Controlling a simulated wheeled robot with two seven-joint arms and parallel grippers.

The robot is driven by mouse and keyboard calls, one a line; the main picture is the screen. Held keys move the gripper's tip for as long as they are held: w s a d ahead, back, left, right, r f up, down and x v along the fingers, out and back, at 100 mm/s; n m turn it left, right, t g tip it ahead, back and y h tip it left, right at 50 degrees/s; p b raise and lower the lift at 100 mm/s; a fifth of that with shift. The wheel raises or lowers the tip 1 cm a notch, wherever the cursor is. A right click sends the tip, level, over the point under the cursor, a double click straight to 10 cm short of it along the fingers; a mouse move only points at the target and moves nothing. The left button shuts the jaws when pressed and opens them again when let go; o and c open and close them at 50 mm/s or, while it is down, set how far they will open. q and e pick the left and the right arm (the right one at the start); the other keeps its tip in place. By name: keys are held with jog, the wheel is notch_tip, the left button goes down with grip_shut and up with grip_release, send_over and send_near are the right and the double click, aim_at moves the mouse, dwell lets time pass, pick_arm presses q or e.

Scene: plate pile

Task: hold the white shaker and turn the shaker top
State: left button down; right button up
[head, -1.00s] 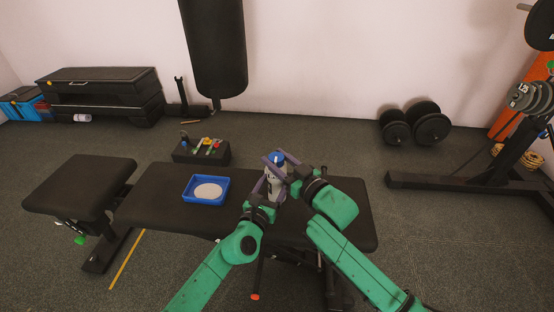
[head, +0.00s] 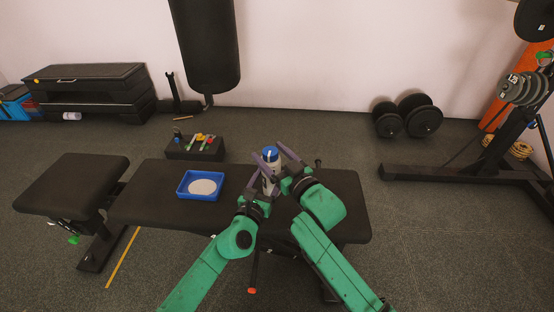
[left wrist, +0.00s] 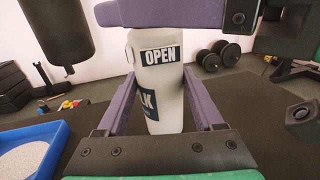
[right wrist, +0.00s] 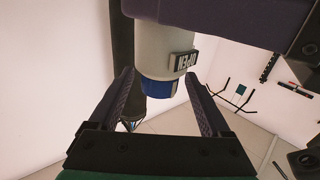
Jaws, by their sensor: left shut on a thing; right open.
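The white shaker (head: 268,184) stands upright over the bench, with its blue shaker top (head: 270,153) uppermost. My left gripper (head: 266,178) is shut on the shaker's body, one finger on each side, as the left wrist view shows. A dark "OPEN" label (left wrist: 160,55) faces the left wrist camera; the top is hidden there behind a purple finger. My right gripper (head: 268,152) is open, its fingers spread on either side of the top. In the right wrist view the blue top (right wrist: 160,88) lies between the open fingers, with a visible gap on each side.
The black bench (head: 335,200) lies below the arms. A blue tray (head: 184,193) with white powder sits left of the shaker. A black box with small coloured items (head: 195,149) stands behind. The bench's right end is clear.

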jog(key=v, duration=1.1)
jog(key=shift+s, duration=0.3)
jog(key=shift+d, duration=0.15)
